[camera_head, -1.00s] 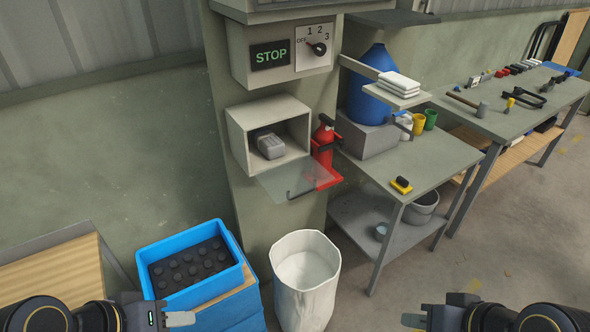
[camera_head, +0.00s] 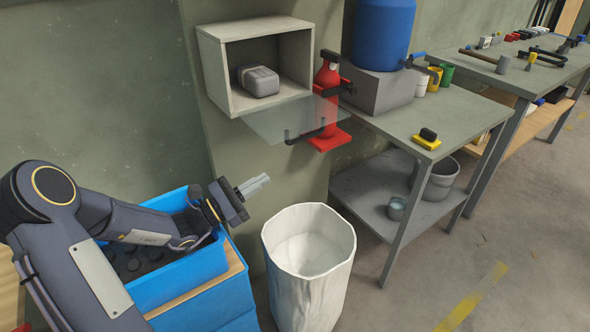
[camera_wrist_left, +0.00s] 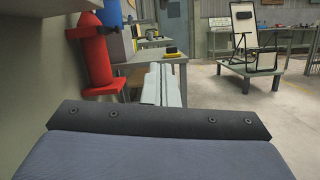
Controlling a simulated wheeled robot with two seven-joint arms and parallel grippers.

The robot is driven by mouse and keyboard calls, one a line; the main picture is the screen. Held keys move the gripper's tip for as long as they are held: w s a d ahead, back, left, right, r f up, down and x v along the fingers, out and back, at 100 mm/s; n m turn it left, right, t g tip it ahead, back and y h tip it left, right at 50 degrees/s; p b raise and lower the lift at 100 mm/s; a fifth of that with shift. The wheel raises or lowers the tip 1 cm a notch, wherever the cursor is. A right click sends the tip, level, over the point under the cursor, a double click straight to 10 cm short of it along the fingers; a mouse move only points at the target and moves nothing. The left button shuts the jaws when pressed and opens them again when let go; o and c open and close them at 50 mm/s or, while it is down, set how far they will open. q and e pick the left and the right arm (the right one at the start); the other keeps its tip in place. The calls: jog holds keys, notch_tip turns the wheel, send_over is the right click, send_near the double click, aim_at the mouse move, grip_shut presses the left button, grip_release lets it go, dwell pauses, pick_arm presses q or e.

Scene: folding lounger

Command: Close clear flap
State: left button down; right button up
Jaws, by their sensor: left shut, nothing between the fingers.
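The clear flap (camera_head: 277,119) hangs from the lower front edge of an open grey wall box (camera_head: 215,73). It juts outward, roughly level, with a dark handle (camera_head: 305,134) near its outer edge. A grey case (camera_head: 258,81) sits inside the box. My left gripper (camera_head: 258,184) is shut and empty, below and to the left of the flap, apart from it. Its fingers (camera_wrist_left: 163,84) also show in the left wrist view, pointing forward past a red extinguisher. The flap cannot be made out in the left wrist view. My right gripper is out of view.
A red fire extinguisher (camera_head: 327,90) stands just right of the flap. A white bin (camera_head: 309,250) is below, and a blue crate (camera_head: 182,287) lies under my left arm. A grey bench (camera_head: 440,110) stands to the right.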

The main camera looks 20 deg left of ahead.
aim_at(294, 123)
pick_arm(q)
jog(key=w+d+r, duration=0.6)
jog(key=shift+w+d+r, duration=0.2)
jog(key=shift+d+r, duration=0.1)
jog(key=shift+d, duration=0.1)
jog(key=shift+r+p, duration=0.1)
jog(key=shift+p, duration=0.25)
